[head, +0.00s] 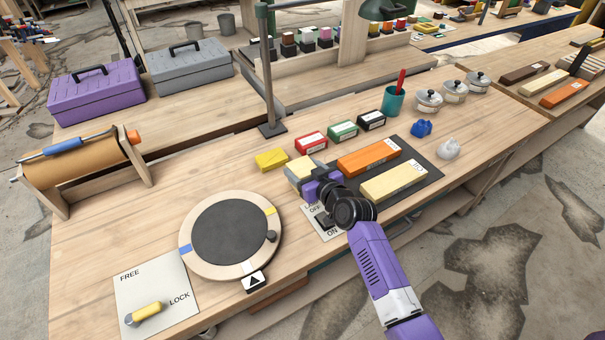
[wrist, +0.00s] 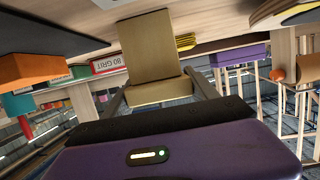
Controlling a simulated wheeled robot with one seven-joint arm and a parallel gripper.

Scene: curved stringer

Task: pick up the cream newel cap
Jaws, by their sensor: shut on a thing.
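The cream newel cap (head: 299,168) is at the middle of the workbench in the head view, beside the yellow block. In the wrist view it is a tan-cream piece (wrist: 150,48) with a wide flat face and a narrower block end. My gripper (head: 313,180) is shut on it, with one finger on each side of the block end (wrist: 157,92). My purple wrist partly hides it in the head view. I cannot tell whether it touches the bench or hangs just above it.
Close by are a yellow block (head: 271,160), a red box (head: 311,142), an orange stone (head: 368,157) and a cream stone (head: 394,182) on a dark mat. Bench front left of the roller is clear.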

